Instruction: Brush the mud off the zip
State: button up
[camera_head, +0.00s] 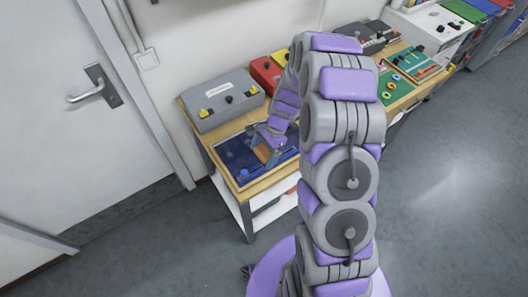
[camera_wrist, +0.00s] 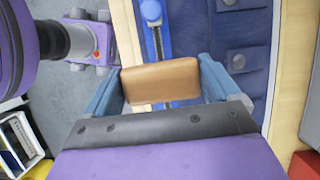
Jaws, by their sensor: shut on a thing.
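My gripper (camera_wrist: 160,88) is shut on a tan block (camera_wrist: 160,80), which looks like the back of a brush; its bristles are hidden. In the wrist view the block lies across the fingers over the lower part of the zip (camera_wrist: 157,42). The zip is a dark line on bright blue tape, with a round blue knob (camera_wrist: 151,10) at its far end. Dark blue fabric (camera_wrist: 207,50) lies beside it. I cannot make out mud on the zip, or whether the brush touches it. In the head view my gripper (camera_head: 268,148) is over the blue panel (camera_head: 236,152).
The panel lies on a wooden-topped bench (camera_head: 245,186). A grey case (camera_head: 222,98) with yellow latches and a red box (camera_head: 267,73) stand behind it. A green board (camera_head: 396,90) lies farther right. A door (camera_head: 65,110) is at the left; the floor in front is clear.

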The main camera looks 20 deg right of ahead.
jog(key=shift+r+p, duration=0.35)
jog(key=shift+r, duration=0.55)
jog(key=shift+d+r+p, duration=0.35)
jog(key=shift+d+r, duration=0.2)
jog(key=shift+r, duration=0.15)
jog(key=shift+a, duration=0.15)
jog(key=shift+a, duration=0.3)
jog(key=shift+w, duration=0.1)
